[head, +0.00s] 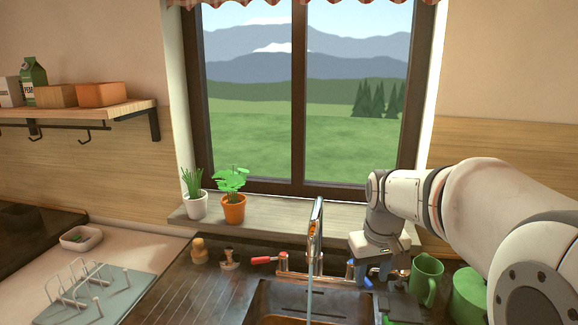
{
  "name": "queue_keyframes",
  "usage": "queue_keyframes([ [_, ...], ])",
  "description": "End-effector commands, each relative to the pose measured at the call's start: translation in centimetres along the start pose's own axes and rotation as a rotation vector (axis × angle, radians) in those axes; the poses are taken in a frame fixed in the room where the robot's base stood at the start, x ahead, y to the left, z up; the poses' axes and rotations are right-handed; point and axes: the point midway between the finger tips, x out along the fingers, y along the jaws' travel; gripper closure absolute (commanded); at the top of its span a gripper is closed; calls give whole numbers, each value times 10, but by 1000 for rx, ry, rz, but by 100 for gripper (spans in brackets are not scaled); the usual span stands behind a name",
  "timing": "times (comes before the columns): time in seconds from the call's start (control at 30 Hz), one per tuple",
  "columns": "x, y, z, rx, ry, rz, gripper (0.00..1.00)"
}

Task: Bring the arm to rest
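My arm reaches in from the right edge, over the right side of the sink. My gripper (392,290) points down at its end, between the tap and the green mug (427,279). Its fingers are small and dark against the dark counter, and I cannot tell whether they are open or shut or touch anything. Blue parts show beside and below the wrist.
Potted plants (233,208) stand on the sill. A wire dish rack (95,290) is at the left. A shelf (80,112) holds boxes. A green round object (468,295) is near my arm.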

Motion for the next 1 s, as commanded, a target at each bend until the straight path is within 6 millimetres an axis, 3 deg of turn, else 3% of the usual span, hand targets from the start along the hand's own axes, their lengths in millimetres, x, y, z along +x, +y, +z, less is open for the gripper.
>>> queue_keyframes([
  [0.2, -13, -24, 70, 65, 55, 6, 63],
  [0.5, -4, -47, 151, 143, 115, 5, 63],
  [0.7, 3, -52, 172, 166, 131, 4, 63],
  [1.0, 4, -53, 173, 169, 131, 4, 63],
])
